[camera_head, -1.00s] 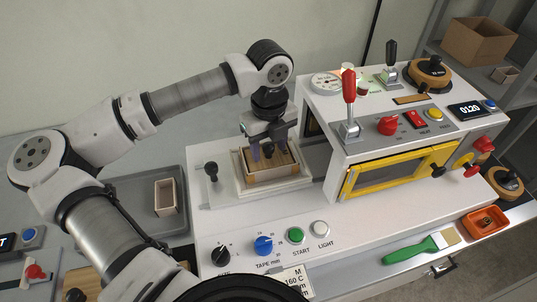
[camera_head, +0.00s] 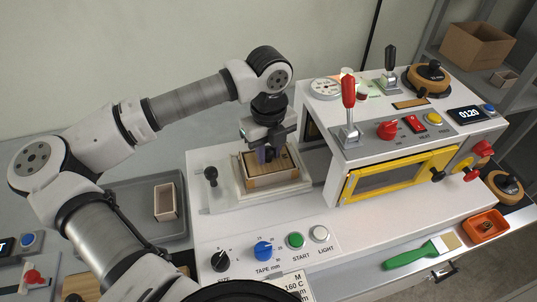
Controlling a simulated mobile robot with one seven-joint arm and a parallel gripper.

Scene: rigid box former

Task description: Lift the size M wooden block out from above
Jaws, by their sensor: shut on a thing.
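The wooden block (camera_head: 281,161) sits inside an open-topped box (camera_head: 272,180) on the machine's white sliding plate (camera_head: 240,188). Its pale wood top shows at the box's upper opening. My gripper (camera_head: 268,155) points down over the box from above. Its fingers are shut on the block near the middle of its top. The fingertips are partly hidden against the block. I cannot read a size mark on the block.
The machine housing with a red lever (camera_head: 348,110) and a yellow-framed window (camera_head: 395,172) stands close on the right. A black knob (camera_head: 211,175) rises left of the box. A grey tray (camera_head: 150,200) holds a small box (camera_head: 166,200). A green brush (camera_head: 412,252) lies at front right.

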